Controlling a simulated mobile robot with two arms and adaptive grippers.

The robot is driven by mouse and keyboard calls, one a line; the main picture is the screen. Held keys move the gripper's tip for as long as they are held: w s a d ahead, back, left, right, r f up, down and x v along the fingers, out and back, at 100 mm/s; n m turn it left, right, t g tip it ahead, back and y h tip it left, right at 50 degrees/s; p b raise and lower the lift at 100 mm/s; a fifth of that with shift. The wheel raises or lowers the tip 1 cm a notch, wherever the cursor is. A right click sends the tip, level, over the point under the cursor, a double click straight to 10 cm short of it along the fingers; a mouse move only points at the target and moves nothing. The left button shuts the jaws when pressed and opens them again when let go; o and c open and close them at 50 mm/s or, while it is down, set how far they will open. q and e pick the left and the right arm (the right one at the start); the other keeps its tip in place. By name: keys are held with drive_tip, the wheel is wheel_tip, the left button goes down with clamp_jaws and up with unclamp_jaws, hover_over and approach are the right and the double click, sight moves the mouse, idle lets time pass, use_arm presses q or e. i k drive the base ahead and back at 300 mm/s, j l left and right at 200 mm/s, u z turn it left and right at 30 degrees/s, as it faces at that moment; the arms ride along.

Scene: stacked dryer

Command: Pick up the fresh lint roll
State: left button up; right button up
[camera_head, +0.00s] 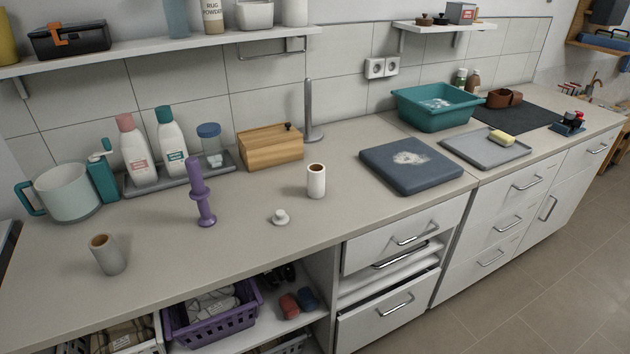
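Two upright rolls stand on the counter (250,245). A white roll (316,182) with a brown core stands near the middle, with a clean, thick-looking wall; it looks like the fresh lint roll. A greyer roll (108,257) with a brown core stands at the front left. A purple handle-like piece (201,195) stands upright between them, with nothing around it. A small white knob-like cap (280,217) lies left of the white roll. Neither of my grippers shows in the head view.
Behind are a wooden box (271,149), a grey upright post (309,112) and a tray (181,176) with bottles. A dark blue pad (410,166) with white fluff lies to the right. A wall shelf (160,48) overhangs the back left. Counter around the white roll is clear.

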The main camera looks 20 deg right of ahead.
sight(316, 181)
drive_tip(key=i+l+u, duration=0.1)
drive_tip(key=l, duration=2.35)
drive_tip(key=i+u, duration=0.05)
